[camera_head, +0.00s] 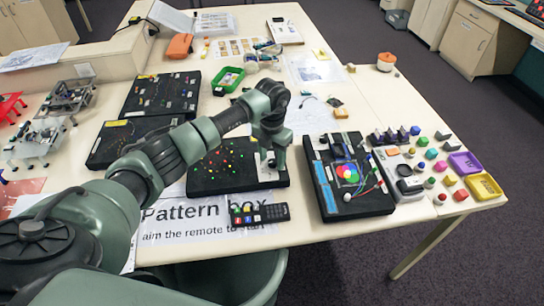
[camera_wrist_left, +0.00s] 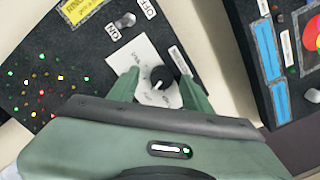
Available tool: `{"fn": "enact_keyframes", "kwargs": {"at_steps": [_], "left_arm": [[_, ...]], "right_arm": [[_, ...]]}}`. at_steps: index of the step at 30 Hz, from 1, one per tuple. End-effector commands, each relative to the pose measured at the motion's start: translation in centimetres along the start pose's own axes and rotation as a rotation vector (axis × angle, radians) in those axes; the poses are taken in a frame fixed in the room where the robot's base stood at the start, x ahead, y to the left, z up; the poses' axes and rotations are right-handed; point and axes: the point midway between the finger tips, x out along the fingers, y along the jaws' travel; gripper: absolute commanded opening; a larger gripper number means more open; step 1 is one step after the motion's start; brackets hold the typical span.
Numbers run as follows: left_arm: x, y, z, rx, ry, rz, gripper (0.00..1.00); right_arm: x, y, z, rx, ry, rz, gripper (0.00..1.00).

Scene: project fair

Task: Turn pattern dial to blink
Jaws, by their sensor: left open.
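The pattern box (camera_head: 213,178) is a black board with several small coloured lights, some lit, near the table's front edge. In the left wrist view its white dial plate (camera_wrist_left: 143,62) carries a black round pattern dial (camera_wrist_left: 161,77). The small lettering around the dial is too small to read surely. My left gripper (camera_head: 270,160) is over the right part of the box; in the left wrist view its fingers (camera_wrist_left: 160,88) stand apart on either side of the dial. Whether they touch it I cannot tell. My right gripper is not in view.
A toggle switch (camera_wrist_left: 125,20) marked ON and OFF is beside the dial plate. A remote (camera_head: 259,214) lies on the pattern box paper sign. A black board with a colour wheel (camera_head: 347,174) stands to the right, with several small coloured blocks beyond.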

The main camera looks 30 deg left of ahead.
Motion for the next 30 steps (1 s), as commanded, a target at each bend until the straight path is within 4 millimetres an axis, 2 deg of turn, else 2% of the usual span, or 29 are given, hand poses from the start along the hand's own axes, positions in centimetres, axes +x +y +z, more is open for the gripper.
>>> {"fn": "enact_keyframes", "kwargs": {"at_steps": [2,7,8,19,30], "left_arm": [[0.0,0.0,0.0,0.001,0.000,0.000,0.49],[0.0,-0.1,0.0,0.001,0.000,-0.001,0.05],[0.0,-0.1,0.0,0.001,0.000,-0.001,0.00],[0.2,0.0,0.0,0.051,0.000,0.000,0.00],[0.5,0.1,0.1,0.311,-0.002,0.002,0.00]], "right_arm": [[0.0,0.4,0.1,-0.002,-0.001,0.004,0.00],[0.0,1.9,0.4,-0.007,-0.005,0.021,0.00],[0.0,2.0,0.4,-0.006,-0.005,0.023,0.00],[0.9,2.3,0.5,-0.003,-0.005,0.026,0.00],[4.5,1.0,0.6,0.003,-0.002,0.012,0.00]]}}
